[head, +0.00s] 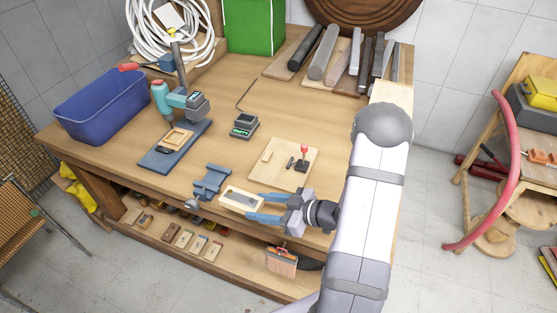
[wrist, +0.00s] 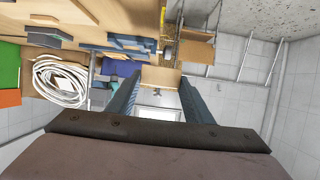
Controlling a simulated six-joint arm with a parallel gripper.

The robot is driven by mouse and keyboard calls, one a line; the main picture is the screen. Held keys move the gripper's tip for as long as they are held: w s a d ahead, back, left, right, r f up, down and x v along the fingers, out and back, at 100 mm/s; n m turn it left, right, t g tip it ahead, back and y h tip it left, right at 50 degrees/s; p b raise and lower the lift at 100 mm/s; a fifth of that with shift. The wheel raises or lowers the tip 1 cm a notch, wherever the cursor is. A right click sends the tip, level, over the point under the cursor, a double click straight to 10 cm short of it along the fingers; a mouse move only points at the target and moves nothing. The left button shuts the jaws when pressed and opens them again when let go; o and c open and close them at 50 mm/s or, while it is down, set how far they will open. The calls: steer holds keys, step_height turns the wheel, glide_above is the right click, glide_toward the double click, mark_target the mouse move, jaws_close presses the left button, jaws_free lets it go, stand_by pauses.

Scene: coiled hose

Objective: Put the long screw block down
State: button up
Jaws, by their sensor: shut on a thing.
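The long screw block (head: 239,199) is a pale wooden block with a dark grey elongated piece along its top. In the head view it is at the front edge of the workbench. My gripper (head: 253,206) has its blue fingers on both sides of the block and is shut on it. In the wrist view the block (wrist: 160,77) is a tan face between the blue fingers of my gripper (wrist: 158,90). I cannot tell whether the block touches the bench top.
A blue cradle-like fixture (head: 212,182) lies just left of the block. A light board (head: 285,178) with small parts is behind my gripper. A blue press (head: 180,115), a small dark box (head: 243,126) and a blue bin (head: 103,106) stand farther back. The bench middle (head: 215,152) is clear.

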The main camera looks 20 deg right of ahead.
steer(key=shift+s+a+n+g+y, duration=0.9)
steer(key=shift+s+a+n+g, duration=0.15)
steer(key=shift+s, duration=0.5)
steer(key=r+m+t+h+b, duration=0.15)
steer(key=m+h+b, duration=0.85)
steer(key=m+h, duration=1.05)
glide_above(272, 173)
steer(key=shift+f+n, duration=0.1)
steer(key=shift+n, duration=0.3)
steer(key=shift+f+p, duration=0.95)
steer(key=shift+f, duration=4.05)
